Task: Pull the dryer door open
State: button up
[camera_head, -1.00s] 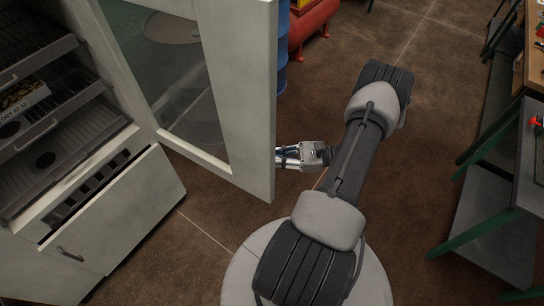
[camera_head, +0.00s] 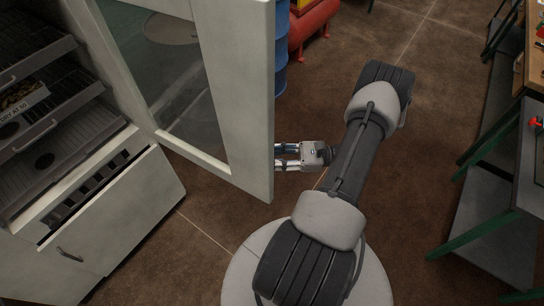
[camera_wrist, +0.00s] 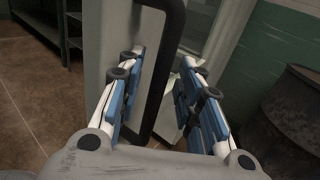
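The dryer door (camera_head: 235,100) is a white frame around a glass pane. It stands swung open from the white dryer cabinet (camera_head: 120,220) at the left of the head view. The dark door handle (camera_wrist: 162,60) is a long bar in the wrist view, running between my two fingers. My gripper (camera_wrist: 165,75) is open around the handle, with a visible gap on the right finger's side. In the head view, my gripper (camera_head: 287,156) is at the far side of the door edge, and its fingertips and the handle are hidden behind the door.
Wire shelves (camera_head: 45,130) and a tilted-out lower panel (camera_head: 120,215) show in the cabinet. A blue drum (camera_head: 281,50) and a red tank (camera_head: 312,28) stand behind the door. Green-legged tables (camera_head: 490,220) line the right. Brown floor between is clear.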

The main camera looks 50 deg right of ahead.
jog(key=v, duration=1.2)
jog(key=shift+a+r, duration=0.1)
